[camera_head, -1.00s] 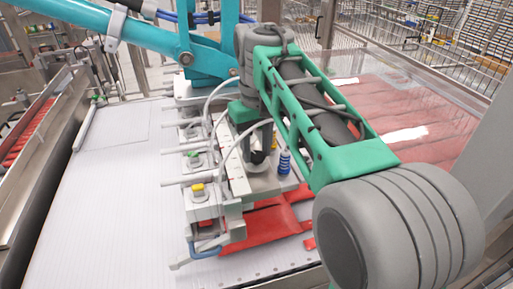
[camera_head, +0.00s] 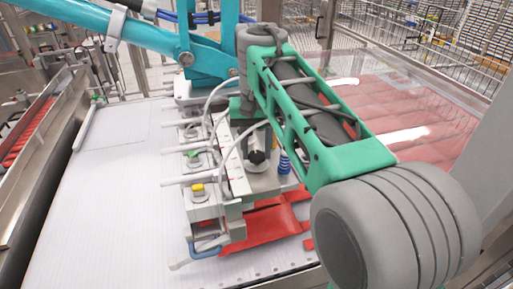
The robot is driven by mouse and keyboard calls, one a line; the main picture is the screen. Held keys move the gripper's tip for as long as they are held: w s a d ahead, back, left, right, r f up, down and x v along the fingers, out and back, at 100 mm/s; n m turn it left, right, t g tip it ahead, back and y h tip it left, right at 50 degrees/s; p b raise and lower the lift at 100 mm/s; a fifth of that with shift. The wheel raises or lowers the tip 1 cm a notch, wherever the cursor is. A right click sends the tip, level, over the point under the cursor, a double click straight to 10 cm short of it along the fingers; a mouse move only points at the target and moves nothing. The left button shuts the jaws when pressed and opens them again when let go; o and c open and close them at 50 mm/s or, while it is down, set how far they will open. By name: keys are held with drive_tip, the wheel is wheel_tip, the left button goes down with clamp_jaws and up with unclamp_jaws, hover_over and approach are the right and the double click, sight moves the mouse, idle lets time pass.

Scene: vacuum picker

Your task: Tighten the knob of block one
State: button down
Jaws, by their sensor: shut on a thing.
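A black knob (camera_head: 257,157) sits on a light metal block plate (camera_head: 272,183) on the right side of the vacuum picker head. My gripper (camera_head: 260,146) is at this knob, coming down from my grey wrist and largely hidden behind my green arm link. It appears shut on the knob; the finger contact is too small and dark to make out. A blue ribbed suction cup (camera_head: 284,162) stands just right of the knob. I cannot read any block number.
Grey hoses (camera_head: 221,95) loop close to my wrist. The turquoise picker arm (camera_head: 150,40) passes behind it. Red packs (camera_head: 268,222) lie under the head. The white conveyor (camera_head: 110,210) at left is clear. A wire fence (camera_head: 415,35) stands behind.

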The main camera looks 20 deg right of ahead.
sight(257, 154)
drive_tip(key=c, duration=0.9)
unclamp_jaws()
wheel_tip(257, 154, up, 8)
drive_tip(key=p, duration=0.7)
drive_tip(key=shift+f, duration=0.1)
